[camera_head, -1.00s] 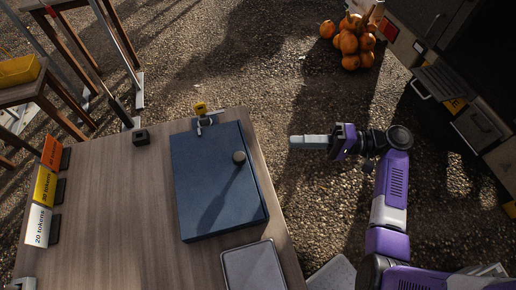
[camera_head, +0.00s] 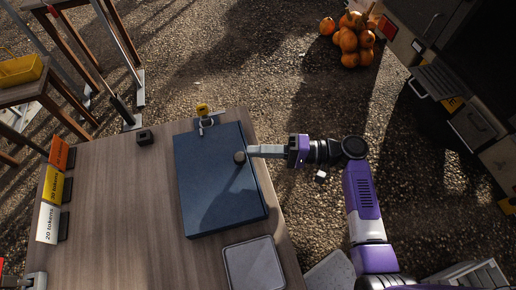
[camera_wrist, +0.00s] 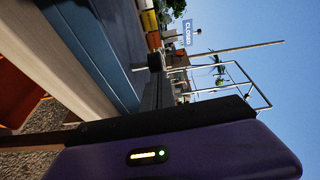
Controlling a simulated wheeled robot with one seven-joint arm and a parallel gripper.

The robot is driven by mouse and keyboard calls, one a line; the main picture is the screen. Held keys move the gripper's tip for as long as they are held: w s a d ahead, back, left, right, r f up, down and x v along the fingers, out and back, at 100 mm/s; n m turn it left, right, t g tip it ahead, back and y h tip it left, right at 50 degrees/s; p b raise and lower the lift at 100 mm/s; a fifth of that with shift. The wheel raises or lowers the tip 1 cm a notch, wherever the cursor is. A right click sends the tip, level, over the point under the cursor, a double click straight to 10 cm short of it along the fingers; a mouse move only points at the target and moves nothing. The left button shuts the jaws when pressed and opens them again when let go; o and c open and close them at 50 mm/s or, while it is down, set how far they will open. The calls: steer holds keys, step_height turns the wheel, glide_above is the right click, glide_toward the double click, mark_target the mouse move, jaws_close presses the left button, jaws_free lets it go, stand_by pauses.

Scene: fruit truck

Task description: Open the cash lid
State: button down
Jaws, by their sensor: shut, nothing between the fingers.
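The cash box is a dark blue flat box with its lid (camera_head: 215,195) down, lying on the wooden table.
The table (camera_head: 120,215) also holds a small black block (camera_head: 144,137), token signs (camera_head: 54,188) at the left and a grey tray (camera_head: 254,264) in front. A yellow-topped item (camera_head: 203,110) stands behind the box. Pumpkins (camera_head: 355,40) lie on the ground beyond.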

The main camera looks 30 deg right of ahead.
mark_target(230, 166)
steer(key=shift+a, duration=0.1)
steer(key=a, duration=0.2)
steer(key=w+a, duration=0.1)
steer(key=a, duration=0.2)
steer(key=w+a, duration=0.1)
steer(key=a, duration=0.1)
steer(key=shift+w+a, duration=0.2)
steer(key=shift+w, duration=0.05)
steer(key=shift+d, duration=0.1)
